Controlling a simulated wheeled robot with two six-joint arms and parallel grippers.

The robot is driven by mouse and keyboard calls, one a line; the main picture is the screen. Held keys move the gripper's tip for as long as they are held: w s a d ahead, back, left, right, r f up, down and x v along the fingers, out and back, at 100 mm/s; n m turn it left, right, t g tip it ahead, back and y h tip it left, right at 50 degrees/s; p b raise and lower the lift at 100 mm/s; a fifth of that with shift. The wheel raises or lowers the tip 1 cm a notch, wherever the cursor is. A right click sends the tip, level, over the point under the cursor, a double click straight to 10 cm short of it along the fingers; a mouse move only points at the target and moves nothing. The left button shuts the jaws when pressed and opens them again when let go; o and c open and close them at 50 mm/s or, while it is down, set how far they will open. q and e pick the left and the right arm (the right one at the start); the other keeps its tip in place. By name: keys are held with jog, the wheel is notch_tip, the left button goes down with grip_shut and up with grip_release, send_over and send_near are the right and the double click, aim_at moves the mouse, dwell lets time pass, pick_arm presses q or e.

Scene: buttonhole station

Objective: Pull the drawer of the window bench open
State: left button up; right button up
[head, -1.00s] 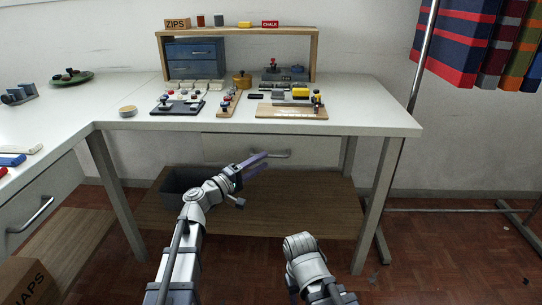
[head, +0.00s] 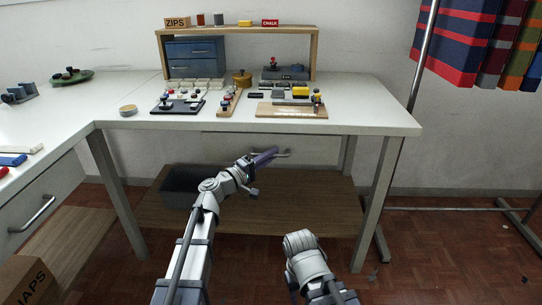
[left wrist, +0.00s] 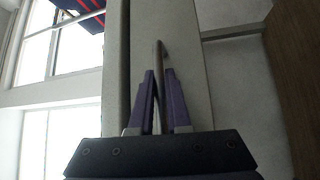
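The window bench (head: 365,122) stands across the back, with a pale drawer front (head: 225,146) under its top. The drawer's bar handle (head: 284,153) shows just past the fingers. My left gripper (head: 268,157) is at the handle, and its purple fingers look closed together. In the left wrist view the handle (left wrist: 158,52) runs between the two fingers (left wrist: 159,85), which lie close on either side of it, in front of the pale drawer front (left wrist: 190,60). The drawer looks shut. Of my right arm only links show; its gripper is not in view.
A side bench at left has its own drawer handle (head: 33,214). A grey bin (head: 180,187) stands on the wooden lower shelf (head: 300,205). A cardboard box (head: 28,280) is at lower left. A garment rack (head: 425,55) stands at right.

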pick_arm(q)
grip_shut()
dwell(1.1)
